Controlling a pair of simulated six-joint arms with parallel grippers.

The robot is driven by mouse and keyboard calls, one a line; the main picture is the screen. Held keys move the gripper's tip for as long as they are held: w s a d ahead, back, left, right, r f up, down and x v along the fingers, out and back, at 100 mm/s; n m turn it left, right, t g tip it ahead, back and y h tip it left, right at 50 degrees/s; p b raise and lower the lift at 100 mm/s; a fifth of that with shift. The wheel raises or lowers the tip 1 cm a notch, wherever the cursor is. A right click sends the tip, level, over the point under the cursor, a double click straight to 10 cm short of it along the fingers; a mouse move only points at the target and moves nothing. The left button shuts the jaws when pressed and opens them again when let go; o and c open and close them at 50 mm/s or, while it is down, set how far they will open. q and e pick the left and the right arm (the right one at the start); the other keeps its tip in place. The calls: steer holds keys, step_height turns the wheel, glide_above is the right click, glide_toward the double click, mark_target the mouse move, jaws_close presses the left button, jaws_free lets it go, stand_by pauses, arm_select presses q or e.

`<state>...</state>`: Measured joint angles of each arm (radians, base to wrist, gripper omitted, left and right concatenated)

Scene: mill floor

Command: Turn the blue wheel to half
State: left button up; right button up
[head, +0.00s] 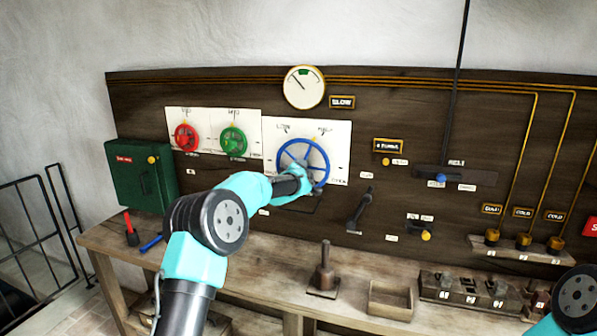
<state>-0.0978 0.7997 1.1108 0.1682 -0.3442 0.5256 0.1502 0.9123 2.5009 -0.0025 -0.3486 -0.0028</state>
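The blue wheel (285,157) is a large spoked handwheel on a white plate (340,135) fixed to the dark wooden panel. Small labels stand on the plate around it, too small to read surely. The arm and wrist cover that part, so I cannot tell whether the fingers are closed on the rim. My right arm shows only at the bottom right edge; its gripper is out of the picture.
A red wheel (186,137) and a green wheel (233,141) sit left of the blue one. A gauge (304,87) hangs above. A black lever (360,210) is close to the right. The bench (255,275) below holds an upright post (325,270) and an open wooden box (391,301).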

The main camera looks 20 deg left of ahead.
arm_select(q)
steer(key=shift+m, duration=0.7)
steer(key=o, duration=0.9)
steer(key=shift+o, duration=0.2)
steer(key=shift+s, duration=0.15)
steer(key=s, duration=1.7)
steer(key=shift+a, duration=0.35)
steer(key=shift+f, duration=0.1)
